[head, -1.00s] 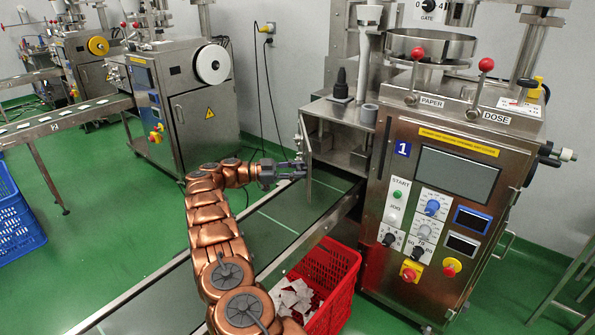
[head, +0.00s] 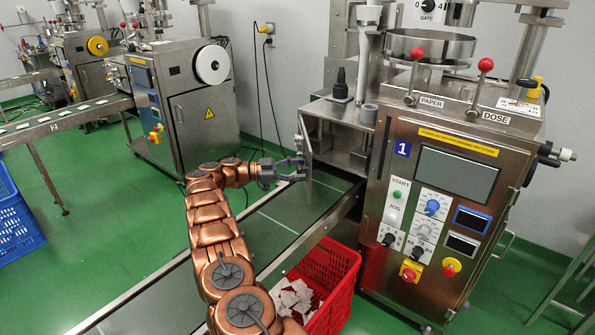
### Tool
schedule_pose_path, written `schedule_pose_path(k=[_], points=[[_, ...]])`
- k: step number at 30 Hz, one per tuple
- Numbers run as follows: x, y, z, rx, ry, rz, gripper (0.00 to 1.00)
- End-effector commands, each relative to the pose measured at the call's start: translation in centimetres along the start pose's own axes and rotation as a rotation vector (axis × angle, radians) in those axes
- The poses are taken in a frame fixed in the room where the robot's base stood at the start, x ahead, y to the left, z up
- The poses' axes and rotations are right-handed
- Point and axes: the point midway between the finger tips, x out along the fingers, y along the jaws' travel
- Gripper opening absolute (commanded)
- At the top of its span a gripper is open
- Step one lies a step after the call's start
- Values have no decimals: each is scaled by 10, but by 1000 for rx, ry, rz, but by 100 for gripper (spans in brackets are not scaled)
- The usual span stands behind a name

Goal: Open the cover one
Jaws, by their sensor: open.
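The packer marked 1 (head: 440,215) stands at the right, with a steel compartment on its left side. The compartment's cover (head: 306,156) is a thin metal panel seen nearly edge-on at the compartment's left end. It stands swung out, and the compartment interior (head: 340,150) shows behind it. My gripper (head: 300,170) is at the cover's left face, its dark fingers apart and pointing right. The fingertips are at or very close to the panel; I cannot tell whether they touch it. The cover's handle is too small to make out clearly.
A conveyor (head: 275,215) runs below my arm. A red crate (head: 345,285) with teabags stands in front of packer 1. A second packer (head: 185,105) stands at the back left, and a blue crate (head: 15,215) at the left edge. Green floor between is clear.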

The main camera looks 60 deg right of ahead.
Motion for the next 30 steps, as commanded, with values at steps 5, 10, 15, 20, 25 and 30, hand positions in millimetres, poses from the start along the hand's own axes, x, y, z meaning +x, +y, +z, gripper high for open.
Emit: schedule_pose_path(k=[5,10,15,20,25,30], points=[[1,-6,-18,1,-1,2,59],[0,-16,-48,5,-2,1,59],[0,-24,-73,3,0,0,59],[0,-28,-87,1,0,0,59],[0,-30,-93,-1,0,0,59],[0,-30,-93,-1,0,0,59]])
